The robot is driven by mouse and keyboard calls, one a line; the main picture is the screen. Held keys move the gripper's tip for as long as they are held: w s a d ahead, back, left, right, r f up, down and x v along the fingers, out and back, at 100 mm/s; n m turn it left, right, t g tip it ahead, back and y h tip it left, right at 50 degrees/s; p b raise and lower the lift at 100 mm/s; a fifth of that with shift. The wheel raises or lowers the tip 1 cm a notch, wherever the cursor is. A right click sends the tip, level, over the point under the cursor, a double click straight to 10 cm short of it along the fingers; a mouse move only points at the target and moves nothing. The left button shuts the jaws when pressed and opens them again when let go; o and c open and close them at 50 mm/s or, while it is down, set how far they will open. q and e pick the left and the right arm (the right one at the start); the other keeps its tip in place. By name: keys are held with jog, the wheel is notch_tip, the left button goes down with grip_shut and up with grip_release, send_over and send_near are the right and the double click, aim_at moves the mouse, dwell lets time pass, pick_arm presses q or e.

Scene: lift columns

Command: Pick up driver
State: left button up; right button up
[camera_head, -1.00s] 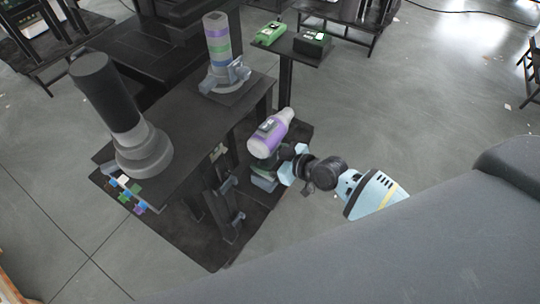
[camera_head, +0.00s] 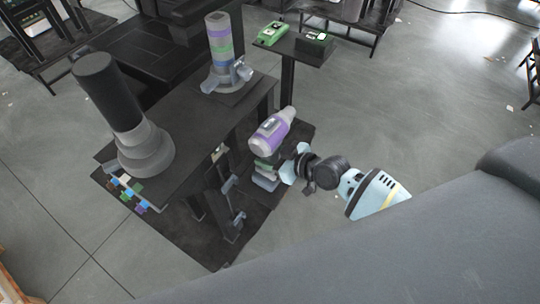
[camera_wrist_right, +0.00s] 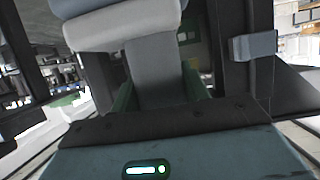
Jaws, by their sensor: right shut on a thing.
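The driver (camera_head: 271,133) has a purple and pale grey barrel. It stands upright beside the black workbench's right side, its barrel tilted up to the right. My right gripper (camera_head: 284,171) comes from the right and is shut on its handle, below the barrel. In the right wrist view the grey handle (camera_wrist_right: 156,75) runs down between the dark green fingers (camera_wrist_right: 160,98), and the barrel (camera_wrist_right: 125,25) crosses the top. The fingertips are mostly hidden in the head view. My left gripper is not in view.
The black workbench (camera_head: 190,140) carries a black-topped grey column (camera_head: 108,92) and a banded grey column (camera_head: 219,45). A small stand (camera_head: 275,52) behind holds a green device (camera_head: 271,33) and a black box (camera_head: 315,43).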

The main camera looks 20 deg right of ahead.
aim_at(276, 148)
notch_tip(276, 148, up, 4)
jog(key=shift+w+f+p, duration=0.1)
jog(key=shift+w+p, duration=0.05)
jog(key=shift+p, duration=0.15)
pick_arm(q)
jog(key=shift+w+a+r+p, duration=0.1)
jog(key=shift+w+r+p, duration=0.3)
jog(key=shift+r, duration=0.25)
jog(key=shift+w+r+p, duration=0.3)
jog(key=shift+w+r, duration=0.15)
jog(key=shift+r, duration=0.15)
pick_arm(e)
jog(key=s+a+r, duration=0.1)
jog(key=s+a, duration=0.7)
jog(key=s, duration=0.5)
jog(key=shift+s+a, duration=0.25)
jog(key=shift+a, duration=0.15)
jog(key=shift+r, duration=0.1)
